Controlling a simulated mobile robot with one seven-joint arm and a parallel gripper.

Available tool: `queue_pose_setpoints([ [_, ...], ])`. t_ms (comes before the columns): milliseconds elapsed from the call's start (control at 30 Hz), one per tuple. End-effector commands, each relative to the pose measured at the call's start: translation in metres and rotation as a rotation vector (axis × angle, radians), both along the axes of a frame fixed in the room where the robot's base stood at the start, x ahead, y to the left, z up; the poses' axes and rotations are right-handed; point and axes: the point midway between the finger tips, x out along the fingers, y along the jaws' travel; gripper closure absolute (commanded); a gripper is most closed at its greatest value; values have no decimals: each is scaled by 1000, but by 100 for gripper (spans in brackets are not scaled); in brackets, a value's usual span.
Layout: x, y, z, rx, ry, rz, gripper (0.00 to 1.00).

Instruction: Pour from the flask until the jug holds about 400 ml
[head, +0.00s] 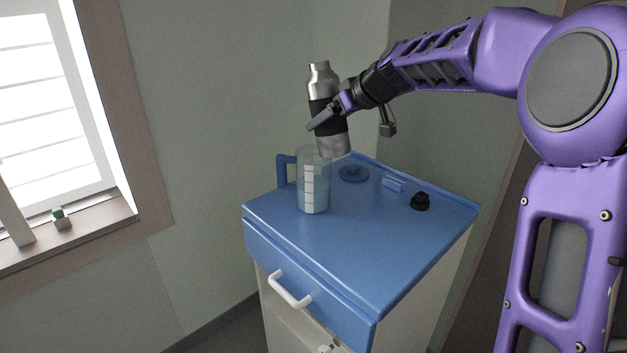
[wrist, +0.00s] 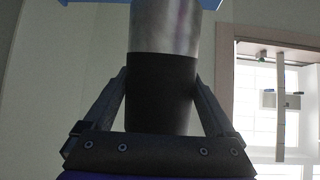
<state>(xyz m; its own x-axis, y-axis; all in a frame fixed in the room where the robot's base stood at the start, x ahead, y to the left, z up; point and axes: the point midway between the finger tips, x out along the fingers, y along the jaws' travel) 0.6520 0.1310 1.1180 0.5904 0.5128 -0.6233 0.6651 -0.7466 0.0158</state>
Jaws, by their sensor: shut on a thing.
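The flask (head: 320,77) is silver with a black band, and its open neck points up with a slight tilt. My gripper (head: 327,117) is shut on the flask around the black band and holds it above the cabinet top. In the wrist view the flask (wrist: 165,35) stands between both fingers. The clear jug (head: 314,188) has a blue handle on its left and a white scale. It stands upright on the cabinet, just below the flask, whose base overlaps its rim in the head view. Pale bluish liquid seems to fill part of the jug; its exact level is hard to read.
The blue-topped cabinet (head: 365,245) has a drawer with a white handle. A black cap (head: 420,201), a round blue disc (head: 353,173) and a small blue piece (head: 393,184) lie on top. The front of the top is clear. Walls stand close behind; a window is left.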

Motion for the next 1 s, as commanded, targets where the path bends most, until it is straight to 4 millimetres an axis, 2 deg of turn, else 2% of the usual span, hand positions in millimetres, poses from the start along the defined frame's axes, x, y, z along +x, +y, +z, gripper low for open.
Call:
queue_pose_setpoints([
  [200,10,8,2,89,-89,-4,100],
  [1000,19,18,2,167,-168,-3,100],
])
